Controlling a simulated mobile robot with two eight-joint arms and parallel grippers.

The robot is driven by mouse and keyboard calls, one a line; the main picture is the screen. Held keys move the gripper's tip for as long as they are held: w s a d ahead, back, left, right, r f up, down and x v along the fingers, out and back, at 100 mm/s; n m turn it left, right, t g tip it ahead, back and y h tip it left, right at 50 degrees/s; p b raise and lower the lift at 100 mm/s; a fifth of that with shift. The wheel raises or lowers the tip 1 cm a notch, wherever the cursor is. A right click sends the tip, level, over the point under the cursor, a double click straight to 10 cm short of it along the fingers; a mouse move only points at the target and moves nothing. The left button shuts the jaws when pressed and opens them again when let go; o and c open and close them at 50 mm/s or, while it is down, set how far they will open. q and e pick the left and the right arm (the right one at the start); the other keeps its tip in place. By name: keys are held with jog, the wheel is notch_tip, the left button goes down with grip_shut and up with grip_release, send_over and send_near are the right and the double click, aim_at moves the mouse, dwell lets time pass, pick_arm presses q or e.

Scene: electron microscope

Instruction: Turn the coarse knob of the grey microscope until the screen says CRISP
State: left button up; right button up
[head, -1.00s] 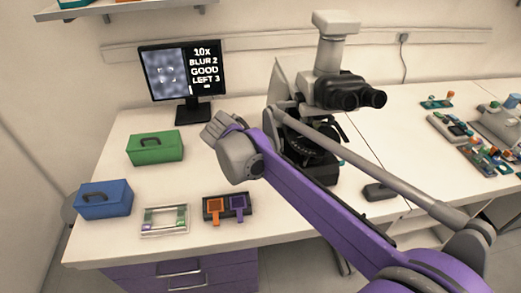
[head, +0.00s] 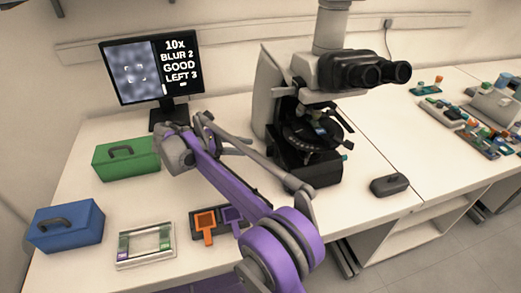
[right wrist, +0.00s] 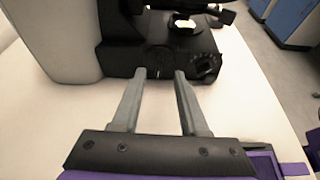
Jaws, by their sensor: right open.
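The grey microscope (head: 345,75) stands at the back of the table, with a dark base and stage. The screen (head: 152,78) to its left reads 10X, BLUR 2, GOOD, LEFT 3 beside a blurry grey picture. In the right wrist view, my right gripper (right wrist: 160,74) is open and empty, its two fingers pointing at the dark base (right wrist: 140,58). A round, ridged dark knob (right wrist: 204,66) shows on the base, a little right of the right finger. No contact with it is visible. My left gripper is not in view.
A green box (head: 125,158), a blue box (head: 66,226), a slide frame (head: 146,246) and an orange holder (head: 205,226) lie on the left of the table. A small dark device (head: 390,185) lies right of the microscope. Small parts crowd the right table.

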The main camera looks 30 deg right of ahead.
aim_at(271, 151)
jog(key=x, duration=0.5)
jog(key=shift+d+f+b, duration=0.15)
jog(key=shift+b, duration=0.25)
grip_shut()
